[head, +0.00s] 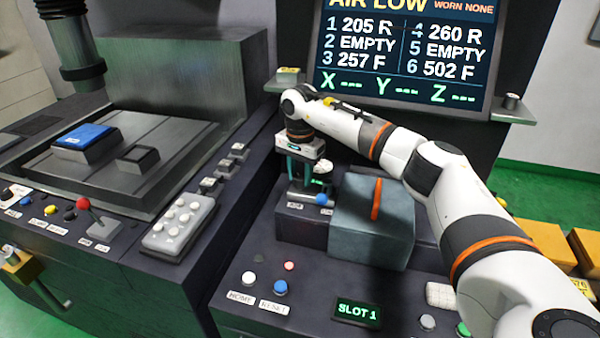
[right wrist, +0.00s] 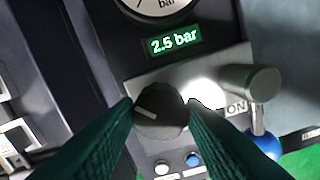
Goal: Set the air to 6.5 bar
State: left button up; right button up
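A dark round regulator knob (right wrist: 160,112) with a pale pointer line sits at the middle of the right wrist view. The green display (right wrist: 175,43) above it reads 2.5 bar, below the lower part of a round gauge (right wrist: 158,5). My right gripper (right wrist: 161,108) has its dark green fingers on either side of the knob, with no clear gap showing, so it looks shut on it. In the head view my right gripper (head: 300,178) points down at the small unit (head: 302,222) left of the grey-blue block. My left gripper is not in view.
A blue-ended lever (right wrist: 262,143) by an ON label stands right of the knob. The grey-blue block (head: 370,232) is close beside the gripper. Home and reset buttons (head: 280,288) and a SLOT 1 display (head: 357,312) lie in front; the screen (head: 405,55) is behind.

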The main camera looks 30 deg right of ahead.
jog(key=c, duration=0.5)
jog(key=shift+m, duration=0.3)
jog(key=m, duration=0.2)
jog(key=shift+r+m, duration=0.1)
jog(key=shift+m, duration=0.3)
jog(key=m+p, duration=0.1)
jog(key=m, duration=0.2)
jog(key=shift+m, duration=0.3)
jog(key=m, duration=0.6)
jog(key=shift+p, duration=0.3)
jog(key=m+p, duration=0.1)
jog(key=m, duration=0.6)
jog(key=shift+m, duration=0.3)
jog(key=m, duration=0.5)
jog(key=shift+m+p, duration=0.4)
jog(key=shift+w+m, duration=0.1)
jog(key=shift+m, duration=0.2)
